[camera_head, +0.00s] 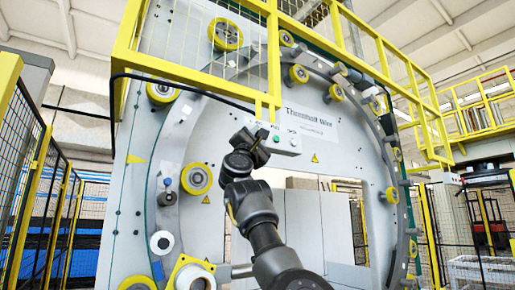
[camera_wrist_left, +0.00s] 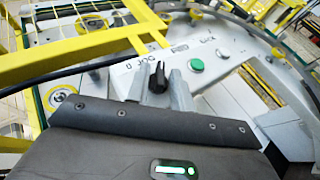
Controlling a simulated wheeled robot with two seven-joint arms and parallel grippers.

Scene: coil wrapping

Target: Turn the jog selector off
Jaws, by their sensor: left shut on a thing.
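The jog selector (camera_wrist_left: 158,78) is a small black knob on a light control box (camera_wrist_left: 225,62), beside lettering that reads JOG. My left gripper (camera_wrist_left: 157,88) has a grey finger on each side of the knob and is shut on it. In the head view my left gripper (camera_head: 259,146) reaches up to the left end of the control box (camera_head: 288,146) and hides the selector there. The knob's exact pointing direction is hard to tell. My right gripper is in neither view.
A green button (camera_wrist_left: 196,65) and a pale button (camera_wrist_left: 222,53) sit right of the selector. A black cable (camera_head: 190,88) runs along the yellow railing (camera_head: 195,72) to the box. The large ring (camera_head: 165,130) with yellow rollers surrounds my arm.

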